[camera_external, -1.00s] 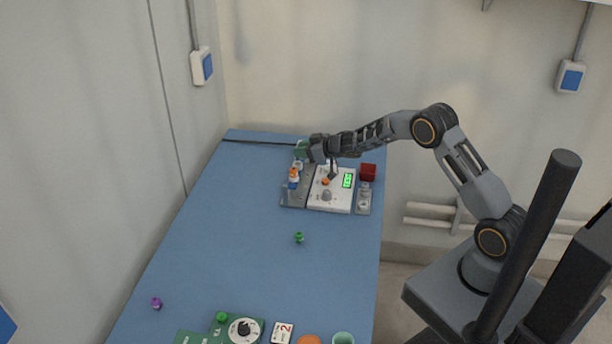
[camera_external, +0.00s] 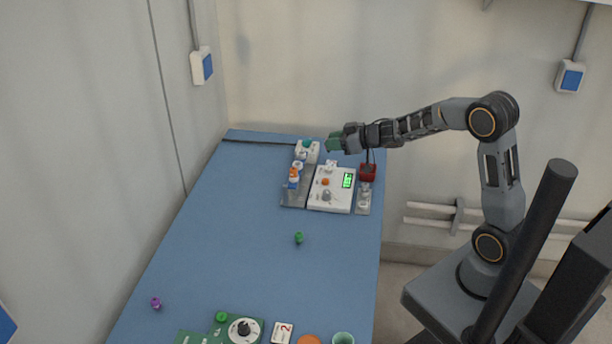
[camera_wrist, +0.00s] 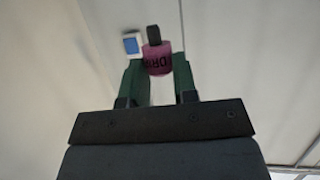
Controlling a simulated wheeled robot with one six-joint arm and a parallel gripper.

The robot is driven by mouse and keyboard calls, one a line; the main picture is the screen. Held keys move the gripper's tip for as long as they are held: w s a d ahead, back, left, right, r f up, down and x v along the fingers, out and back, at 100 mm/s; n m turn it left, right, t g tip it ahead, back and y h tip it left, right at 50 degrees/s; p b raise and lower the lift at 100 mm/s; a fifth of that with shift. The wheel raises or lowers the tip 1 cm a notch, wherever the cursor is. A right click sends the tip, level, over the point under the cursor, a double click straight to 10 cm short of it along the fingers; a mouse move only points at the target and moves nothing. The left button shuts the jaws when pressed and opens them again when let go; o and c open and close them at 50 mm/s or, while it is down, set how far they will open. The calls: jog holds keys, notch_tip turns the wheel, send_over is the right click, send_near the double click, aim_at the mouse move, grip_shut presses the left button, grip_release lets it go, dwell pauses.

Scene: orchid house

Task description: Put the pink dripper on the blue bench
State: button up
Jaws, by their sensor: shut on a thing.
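The pink dripper (camera_wrist: 157,60) has dark lettering and a black top. In the wrist view it sits between the two green fingers of my gripper (camera_wrist: 160,82), which is shut on it. In the external view my gripper (camera_external: 334,143) is raised above the far end of the blue bench (camera_external: 230,240), over the back of the white device. The dripper cannot be made out there. The bench has a wide bare area in its middle.
A white device with a green display (camera_external: 332,188) stands on the far bench. Bottles (camera_external: 294,178) are left of it and a red block (camera_external: 368,172) right. A green dripper (camera_external: 299,238) and a purple one (camera_external: 156,303) stand nearer. A green board (camera_external: 222,330) is in front.

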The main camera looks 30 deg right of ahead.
jog(key=s+d+f+m+h, duration=0.2)
jog(key=d+f, duration=0.3)
jog(key=f, duration=0.1)
jog(key=s+d+f+m+t+h, duration=0.1)
jog(key=s+d+f+m+h, duration=0.1)
jog(key=d+f, duration=0.3)
jog(key=s+d+f+m+t+h, duration=0.1)
jog(key=s+d+f+m+h, duration=0.1)
jog(key=d+f, duration=0.4)
jog(key=shift+s+f+h, duration=0.4)
jog(key=shift+s+f, duration=0.05)
jog(key=shift+s, duration=0.4)
jog(key=s+d+f+m+h, duration=0.1)
jog(key=s+d+f, duration=0.2)
jog(key=s+f, duration=0.4)
jog(key=w+a+r+n+y, duration=0.2)
jog(key=w+a+r, duration=0.3)
jog(key=r, duration=0.3)
jog(key=w+a+r+n+g+y, duration=0.1)
jog(key=w+a+r+n+y, duration=0.1)
jog(key=a+r, duration=0.5)
jog(key=w+a+r+n+y, duration=0.2)
jog(key=w+a+r, duration=0.4)
jog(key=r, duration=0.3)
jog(key=shift+w+a+r+n+g+y, duration=0.3)
jog(key=shift+w+g+y, duration=0.1)
jog(key=shift+w+y, duration=0.4)
